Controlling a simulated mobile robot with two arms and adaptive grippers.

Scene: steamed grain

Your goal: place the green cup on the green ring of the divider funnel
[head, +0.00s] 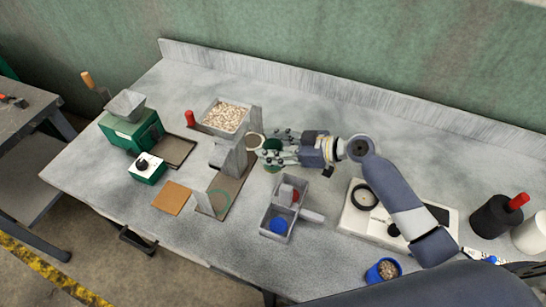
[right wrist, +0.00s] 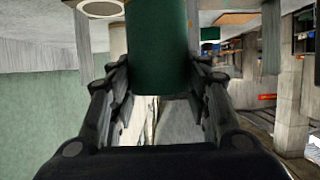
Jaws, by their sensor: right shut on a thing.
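The green cup (right wrist: 158,48) is between the two fingers of my right gripper (right wrist: 155,78) in the right wrist view. In the head view the right gripper (head: 272,152) is shut on the cup (head: 272,162), which is partly hidden by the fingers. The divider funnel (head: 234,160) is a grey upright structure just left of the gripper. The green ring (head: 219,203) lies on its brown base plate, lower left of the cup and apart from it; nothing is seen standing on the ring. My left gripper is not in view.
A green mill (head: 132,130) is at left. A grey divided box (head: 284,218) holding blue and red cups stands in front. A white scale (head: 372,226) sits at right. The table behind the right arm is clear.

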